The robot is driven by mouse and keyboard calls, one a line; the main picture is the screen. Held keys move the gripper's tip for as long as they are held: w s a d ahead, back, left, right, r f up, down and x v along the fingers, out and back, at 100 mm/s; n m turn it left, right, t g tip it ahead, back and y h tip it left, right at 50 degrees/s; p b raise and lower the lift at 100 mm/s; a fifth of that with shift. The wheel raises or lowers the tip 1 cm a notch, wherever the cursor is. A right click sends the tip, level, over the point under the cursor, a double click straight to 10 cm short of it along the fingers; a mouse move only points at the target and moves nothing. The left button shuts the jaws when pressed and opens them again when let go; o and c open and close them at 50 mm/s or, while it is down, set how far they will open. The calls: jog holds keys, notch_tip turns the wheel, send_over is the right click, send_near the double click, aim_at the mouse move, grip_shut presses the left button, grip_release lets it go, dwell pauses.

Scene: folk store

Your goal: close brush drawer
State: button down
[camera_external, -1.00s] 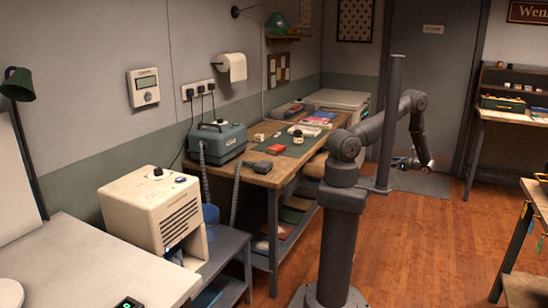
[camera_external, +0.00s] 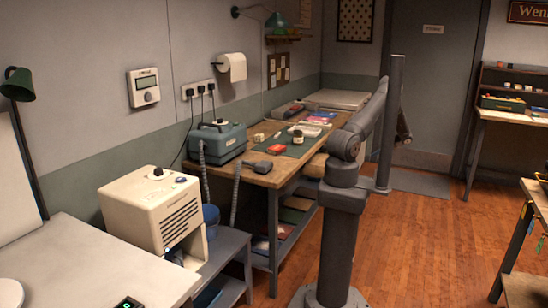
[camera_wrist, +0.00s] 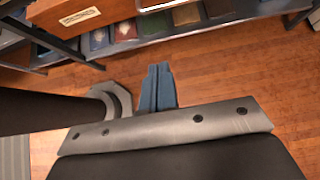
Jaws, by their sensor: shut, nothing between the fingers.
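A wooden drawer front with a pale label (camera_wrist: 80,13) shows at the top left of the wrist view, under the bench. The label's text is too small to read. In the external view a tan wooden part (camera_external: 315,165) sticks out below the bench top, partly behind my arm; I cannot tell how far the drawer stands open. My gripper (camera_wrist: 158,72) has its blue-grey fingers together, empty, over the floor and apart from the drawer, to its lower right.
The wooden bench (camera_external: 262,179) has a lower shelf with several coloured items (camera_wrist: 187,15). A grey-blue machine (camera_external: 217,139) and a cream unit (camera_external: 150,208) are at left. The wooden floor (camera_external: 430,240) at right is clear.

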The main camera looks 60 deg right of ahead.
jog(key=w+f, duration=0.5)
jog(key=w, duration=0.6)
jog(key=shift+w+f, duration=0.25)
jog(key=w, duration=1.9)
jog(key=shift+w+a, duration=0.1)
jog(key=shift+w, duration=0.3)
jog(key=shift+w+r, duration=0.1)
jog(key=shift+w, duration=0.05)
